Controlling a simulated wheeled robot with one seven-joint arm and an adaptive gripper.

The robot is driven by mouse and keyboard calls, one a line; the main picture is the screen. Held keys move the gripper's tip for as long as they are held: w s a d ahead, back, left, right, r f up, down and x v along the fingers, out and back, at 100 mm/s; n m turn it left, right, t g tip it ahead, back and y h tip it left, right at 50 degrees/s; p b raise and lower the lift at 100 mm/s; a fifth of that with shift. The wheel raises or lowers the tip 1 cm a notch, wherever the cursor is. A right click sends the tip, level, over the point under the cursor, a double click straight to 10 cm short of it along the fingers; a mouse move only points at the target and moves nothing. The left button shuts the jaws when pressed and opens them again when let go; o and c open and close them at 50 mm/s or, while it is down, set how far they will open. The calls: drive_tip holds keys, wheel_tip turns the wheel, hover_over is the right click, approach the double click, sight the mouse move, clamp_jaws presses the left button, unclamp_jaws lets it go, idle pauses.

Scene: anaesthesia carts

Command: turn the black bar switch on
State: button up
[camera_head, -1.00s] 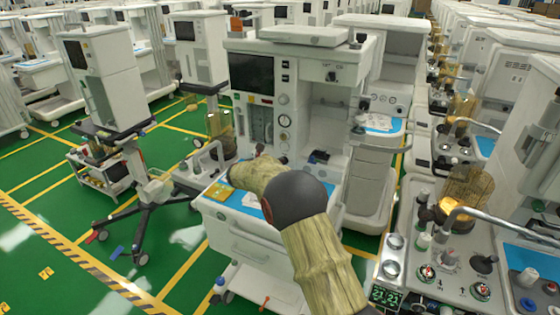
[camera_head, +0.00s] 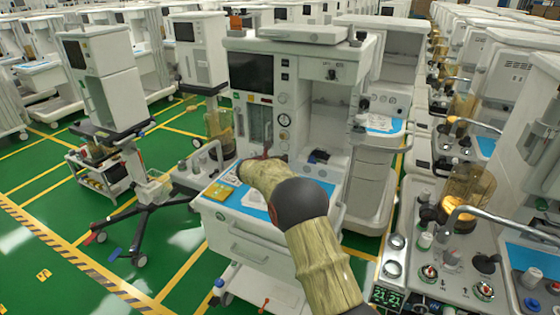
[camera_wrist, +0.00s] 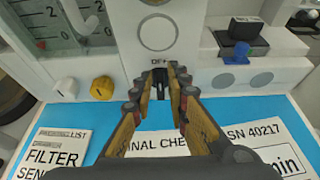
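The black bar switch (camera_wrist: 160,86) is on the white front panel of the anaesthesia cart in the wrist view, just below an "OFF" label. It is partly hidden by my fingers, and I cannot read its exact angle. My gripper (camera_wrist: 166,76) has its two yellow-and-dark fingers on either side of the switch, with a narrow dark gap between the tips. I cannot tell whether they touch it. In the head view my gripper (camera_head: 264,156) is small at the cart's front panel, and the switch cannot be made out there.
A yellow knob (camera_wrist: 102,88) and a white knob (camera_wrist: 67,88) sit left of the switch. A black device with a blue clip (camera_wrist: 237,52) is at the right. Papers lie on the blue work surface (camera_wrist: 210,108) below. A round gauge (camera_head: 284,120) is on the panel above.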

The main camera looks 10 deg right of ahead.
clamp_jaws()
drive_tip(key=shift+b, duration=0.4)
drive_tip(key=shift+s+d+f+m+t+y+b, duration=0.2)
drive_tip(key=shift+d+m+t+y+b, duration=0.15)
drive_tip(key=shift+m+b, duration=0.5)
drive_tip(key=m, duration=0.1)
drive_tip(key=m+t+y+b, duration=0.1)
drive_tip(key=shift+s+d+f+m+t+y, duration=0.1)
drive_tip(key=shift+s+d+m+t+y, duration=0.15)
drive_tip(key=shift+s+d+m, duration=0.1)
drive_tip(key=m, duration=0.1)
drive_tip(key=m+t, duration=0.1)
drive_tip(key=f+m+y, duration=0.1)
drive_tip(key=shift+s+d+t, duration=0.2)
drive_tip(key=shift+d+t, duration=0.1)
drive_tip(key=shift+t, duration=0.1)
drive_tip(key=m+t, duration=0.1)
drive_tip(key=m, duration=0.1)
drive_tip(key=f+m+t, duration=0.1)
drive_tip(key=m, duration=0.1)
drive_tip(key=shift+s+d+m, duration=0.1)
drive_tip(key=shift+d+m, duration=0.1)
drive_tip(key=shift+m, duration=0.1)
